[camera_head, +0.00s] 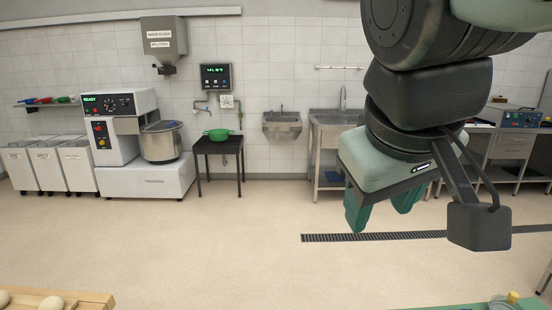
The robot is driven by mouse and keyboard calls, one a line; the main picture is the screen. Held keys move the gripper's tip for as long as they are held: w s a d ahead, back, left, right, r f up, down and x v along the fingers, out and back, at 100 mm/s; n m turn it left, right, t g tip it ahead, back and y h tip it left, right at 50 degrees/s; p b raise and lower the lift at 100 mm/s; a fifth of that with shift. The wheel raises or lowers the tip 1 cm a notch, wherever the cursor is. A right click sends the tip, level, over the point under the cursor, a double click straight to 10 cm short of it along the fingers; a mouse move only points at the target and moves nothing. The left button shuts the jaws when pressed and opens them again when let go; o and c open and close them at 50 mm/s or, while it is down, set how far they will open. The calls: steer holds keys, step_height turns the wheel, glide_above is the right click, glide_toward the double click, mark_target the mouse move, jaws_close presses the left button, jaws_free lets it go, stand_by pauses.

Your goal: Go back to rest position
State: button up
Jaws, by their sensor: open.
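My gripper (383,212) hangs from my arm at the right of the head view, with its two green fingers pointing down. The fingers are apart and nothing shows between them. It is in the air, with the bare floor and the drain grate behind it. My black wrist links are above it, and a dark block on a bracket hangs to its right.
A wooden tray (85,297) with pale dough pieces shows at the bottom left. A green surface with small items (505,301) is at the bottom right. A mixer (145,148), small table (219,146) and sink (335,118) stand far back. The floor between is clear.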

steer(key=s+f+m+y, duration=0.1)
steer(key=s+f+m, duration=0.1)
steer(key=s+f, duration=0.1)
steer(key=shift+s+a+f+m, duration=0.35)
steer(key=shift+s+f+m, duration=0.05)
steer(key=shift+f, duration=0.5)
